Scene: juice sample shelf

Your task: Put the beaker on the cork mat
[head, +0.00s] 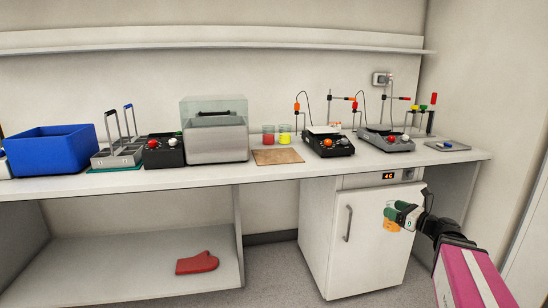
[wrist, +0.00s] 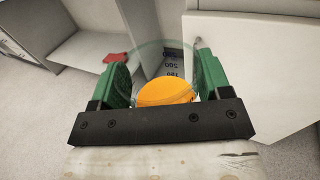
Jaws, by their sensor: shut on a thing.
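My gripper (head: 394,214) is at the right of the head view, in front of the white cabinet and below the worktop. It is shut on a clear beaker (head: 391,225) with orange liquid. In the wrist view the beaker (wrist: 165,92) sits between the green fingers, its round rim and volume marks showing. The cork mat (head: 277,157) lies flat on the worktop near the middle, and its visible top is bare. My gripper is to the right of the mat and lower than it.
Beakers of red (head: 268,134) and yellow (head: 285,135) liquid stand just behind the mat. A grey lidded box (head: 217,145) is left of it, a black stirrer (head: 328,145) right of it. The worktop edge and cabinet (head: 357,240) lie near my gripper. A red mitt (head: 197,263) lies on the lower shelf.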

